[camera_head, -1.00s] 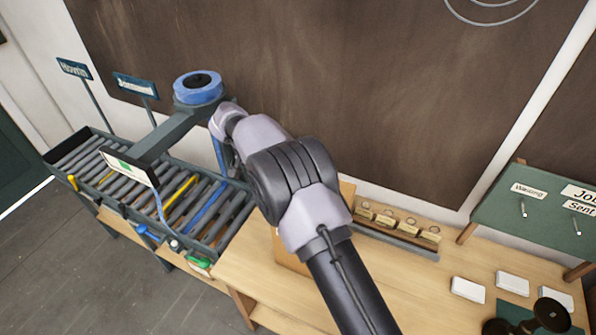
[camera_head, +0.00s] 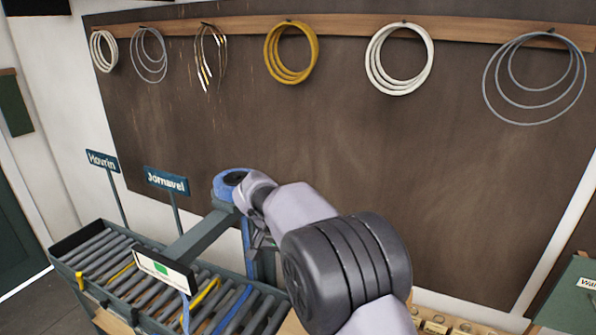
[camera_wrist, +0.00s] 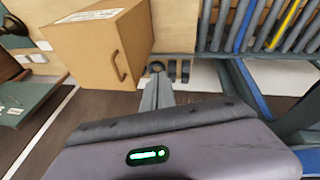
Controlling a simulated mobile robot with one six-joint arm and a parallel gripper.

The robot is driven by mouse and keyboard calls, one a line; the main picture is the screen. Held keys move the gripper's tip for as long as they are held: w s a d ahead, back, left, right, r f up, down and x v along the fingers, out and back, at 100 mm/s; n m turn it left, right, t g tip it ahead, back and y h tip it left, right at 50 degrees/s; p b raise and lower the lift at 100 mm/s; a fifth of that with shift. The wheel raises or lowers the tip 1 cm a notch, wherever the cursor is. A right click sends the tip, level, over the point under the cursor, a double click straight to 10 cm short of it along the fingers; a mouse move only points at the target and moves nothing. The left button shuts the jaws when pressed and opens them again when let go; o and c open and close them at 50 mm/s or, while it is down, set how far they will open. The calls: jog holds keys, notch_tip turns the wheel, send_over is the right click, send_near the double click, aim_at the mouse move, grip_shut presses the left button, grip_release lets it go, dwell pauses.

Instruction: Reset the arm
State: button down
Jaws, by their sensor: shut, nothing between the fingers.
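My gripper (camera_wrist: 158,92) shows in the wrist view beyond the purple-grey wrist housing with a green light. Its fingers are together and nothing shows between them. In the head view my gripper (camera_head: 262,242) is small and partly hidden by my arm. It hangs beside the right end of the roller rack, just below and right of a blue ring-shaped roll on a grey post. My arm reaches from the bottom right up and left, in front of the dark board.
The roller rack (camera_head: 110,262) holds grey rollers and yellow and blue strips; Hovrin and Jornavel signs (camera_head: 168,181) stand behind it. A cardboard box (camera_wrist: 105,52) sits near my gripper in the wrist view. Wire coils (camera_head: 291,52) hang on the board above; the board's middle is clear.

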jog(key=s+d+f+y+b, duration=0.2)
jog(key=s+d+b, duration=0.7)
jog(key=s+b, duration=0.1)
jog(key=s+d+f+t+y+b, duration=0.1)
jog(key=s+f+b, duration=0.4)
jog(key=s, duration=0.3)
jog(key=s+d+f+m+t+y+b, duration=0.1)
jog(key=s+d+f+b, duration=0.1)
jog(key=s+f+b, duration=0.3)
jog(key=s+d+f+t+y+b, duration=0.1)
jog(key=s+f+b, duration=0.4)
jog(key=s, duration=0.6)
jog(key=shift+d+m, duration=0.4)
jog(key=shift+d, duration=0.1)
